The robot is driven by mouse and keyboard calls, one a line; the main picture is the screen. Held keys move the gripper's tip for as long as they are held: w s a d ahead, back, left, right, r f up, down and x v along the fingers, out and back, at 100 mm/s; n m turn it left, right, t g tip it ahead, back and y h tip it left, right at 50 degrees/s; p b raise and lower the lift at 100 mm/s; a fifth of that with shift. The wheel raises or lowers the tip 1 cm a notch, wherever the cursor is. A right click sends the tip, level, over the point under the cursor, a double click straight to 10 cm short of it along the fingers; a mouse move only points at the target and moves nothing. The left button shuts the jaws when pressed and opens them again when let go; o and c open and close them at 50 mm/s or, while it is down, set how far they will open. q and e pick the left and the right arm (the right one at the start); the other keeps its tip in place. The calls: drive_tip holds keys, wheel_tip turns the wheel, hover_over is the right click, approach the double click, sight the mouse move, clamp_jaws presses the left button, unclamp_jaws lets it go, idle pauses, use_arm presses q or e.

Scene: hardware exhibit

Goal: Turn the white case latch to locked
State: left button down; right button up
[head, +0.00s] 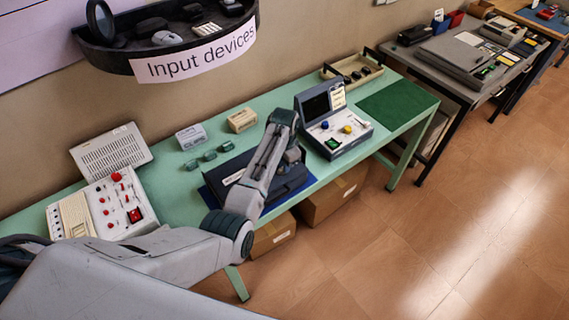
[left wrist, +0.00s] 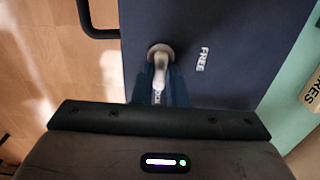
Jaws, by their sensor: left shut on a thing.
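The dark blue case (head: 236,172) lies on a blue mat on the green bench, and its top fills much of the left wrist view (left wrist: 230,25). The white latch (left wrist: 160,60) has a round metallic base and a short lever pointing down the picture. The word FREE (left wrist: 203,59) is printed right of the base. Other lettering near the lever's lower end is partly hidden between my fingers. My left gripper (left wrist: 160,86) is shut on the latch lever. In the head view my left gripper (head: 292,155) is over the case and hides the latch. My right gripper is out of view.
A console with a dark screen (head: 335,125) stands right of the case. Small green blocks (head: 209,156) and two small boxes sit behind it. A white control panel (head: 105,208) is at left. A black handle (left wrist: 98,25) juts from the case's edge.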

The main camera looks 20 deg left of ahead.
use_arm(q)
drive_tip(key=c, duration=1.4)
unclamp_jaws()
drive_tip(key=shift+a, duration=0.1)
drive_tip(key=shift+c, duration=0.2)
drive_tip(key=shift+r, duration=0.55)
wheel_tip(320, 180, up, 10)
drive_tip(key=b, duration=0.3)
drive_tip(key=shift+f, duration=0.15)
